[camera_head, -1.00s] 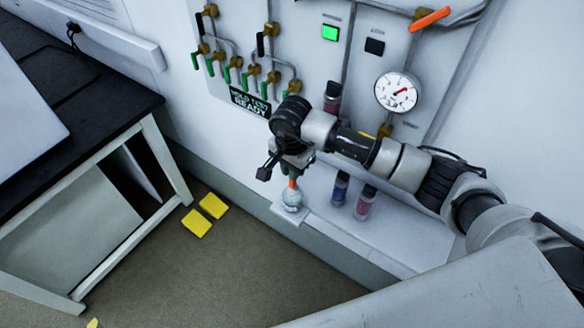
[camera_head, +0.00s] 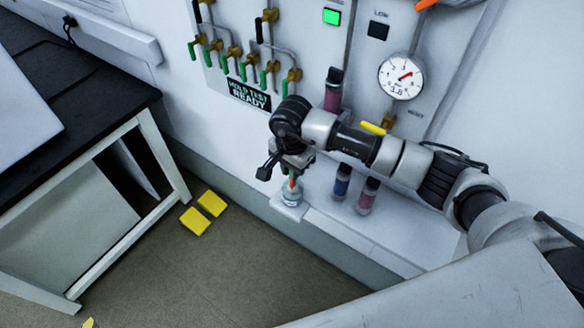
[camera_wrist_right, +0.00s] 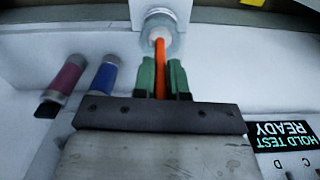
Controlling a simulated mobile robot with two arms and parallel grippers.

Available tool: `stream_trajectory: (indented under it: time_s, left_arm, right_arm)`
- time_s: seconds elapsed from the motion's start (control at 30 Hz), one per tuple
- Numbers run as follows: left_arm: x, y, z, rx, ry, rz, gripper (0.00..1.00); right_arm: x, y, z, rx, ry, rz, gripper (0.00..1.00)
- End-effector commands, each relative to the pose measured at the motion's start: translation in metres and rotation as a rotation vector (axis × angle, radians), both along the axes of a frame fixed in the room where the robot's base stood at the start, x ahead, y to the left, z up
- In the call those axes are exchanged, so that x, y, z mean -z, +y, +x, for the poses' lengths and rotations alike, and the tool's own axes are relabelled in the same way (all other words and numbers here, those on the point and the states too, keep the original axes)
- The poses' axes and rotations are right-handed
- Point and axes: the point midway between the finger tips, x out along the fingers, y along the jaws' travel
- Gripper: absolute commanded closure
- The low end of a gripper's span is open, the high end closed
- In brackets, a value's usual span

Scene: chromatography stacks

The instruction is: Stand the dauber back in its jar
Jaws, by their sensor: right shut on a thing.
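The dauber (camera_wrist_right: 160,72) has an orange handle and is held between the green fingers of my right gripper (camera_wrist_right: 162,78). In the head view the right gripper (camera_head: 292,180) is low over the jar, with a bit of orange showing below it. The jar (camera_head: 291,196) is small, clear and whitish, and stands on the ledge's left end; it also shows in the right wrist view (camera_wrist_right: 160,24). The dauber's lower end overlaps the jar's mouth; how deep it sits is hidden. My left gripper is out of view.
A blue bottle (camera_head: 342,182) and a dark pink bottle (camera_head: 368,196) stand on the ledge (camera_head: 400,225), right of the jar. A valve panel with a gauge (camera_head: 401,77) rises behind. A black-topped bench (camera_head: 90,120) is at left. Yellow pads (camera_head: 195,221) lie on the floor.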

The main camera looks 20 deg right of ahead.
Motion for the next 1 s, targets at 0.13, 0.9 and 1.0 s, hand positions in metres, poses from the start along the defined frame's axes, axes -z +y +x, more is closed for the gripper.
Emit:
stream_trajectory:
  time_s: [0.13,0.9,1.0]
  left_arm:
    - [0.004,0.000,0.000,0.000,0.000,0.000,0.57]
    - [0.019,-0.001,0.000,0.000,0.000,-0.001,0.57]
    - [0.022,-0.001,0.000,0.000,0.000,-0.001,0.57]
  right_arm:
    - [0.004,0.000,0.000,0.000,-0.001,0.000,1.00]
    - [0.019,0.000,0.000,-0.001,-0.001,-0.001,1.00]
    - [0.022,0.000,0.000,-0.001,-0.001,-0.001,1.00]
